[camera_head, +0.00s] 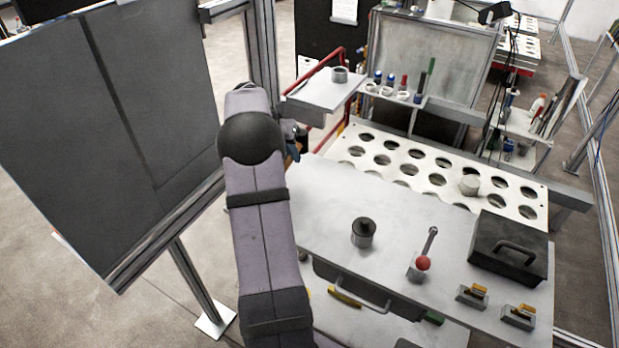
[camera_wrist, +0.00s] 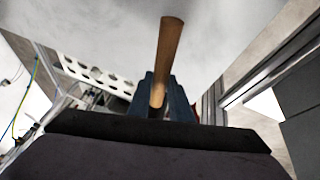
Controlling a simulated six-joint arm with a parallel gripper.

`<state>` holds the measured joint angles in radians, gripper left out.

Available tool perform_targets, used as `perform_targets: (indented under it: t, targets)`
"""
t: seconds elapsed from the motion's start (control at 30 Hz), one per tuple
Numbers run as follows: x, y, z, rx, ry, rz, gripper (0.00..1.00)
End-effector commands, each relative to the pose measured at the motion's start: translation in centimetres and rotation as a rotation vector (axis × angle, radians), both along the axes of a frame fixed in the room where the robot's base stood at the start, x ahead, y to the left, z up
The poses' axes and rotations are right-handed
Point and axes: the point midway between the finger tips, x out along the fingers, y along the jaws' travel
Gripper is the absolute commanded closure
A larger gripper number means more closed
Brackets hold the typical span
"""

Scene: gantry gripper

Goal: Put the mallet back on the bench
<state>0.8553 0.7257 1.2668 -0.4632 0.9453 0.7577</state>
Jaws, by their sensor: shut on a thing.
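The mallet shows in the wrist view as a wooden handle (camera_wrist: 168,45) standing up between my gripper's dark blue fingers (camera_wrist: 160,82). My gripper is shut on this handle. The mallet's head cannot be made out in either view. In the head view my arm hides most of my gripper (camera_head: 293,138); only a small part shows at the arm's right side, left of the perforated plate. The bench (camera_head: 320,205) is a light grey top right of my arm, with bare room at its left and middle.
On the bench stand a knobbed cylinder (camera_head: 363,232), a red-ball lever (camera_head: 424,262), a black case (camera_head: 508,246) and two small clamps (camera_head: 471,296). A perforated white plate (camera_head: 425,165) lies behind. A small raised shelf (camera_head: 325,92) holds a ring (camera_head: 340,74). A dark panel (camera_head: 100,130) stands left.

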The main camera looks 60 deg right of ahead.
Motion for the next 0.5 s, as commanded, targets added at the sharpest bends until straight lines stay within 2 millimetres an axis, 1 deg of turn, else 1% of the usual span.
perform_targets:
  t: [0.03,0.17,0.23,0.5]
  targets:
    - [0.1,-0.3,0.8,-0.004,-0.004,-0.014,1.0]
    - [-0.2,-0.2,2.3,-0.006,-0.003,-0.073,1.0]
    - [-0.9,0.4,2.3,-0.004,0.0,-0.099,1.0]
    - [-2.2,1.4,1.9,-0.006,0.0,-0.14,1.0]
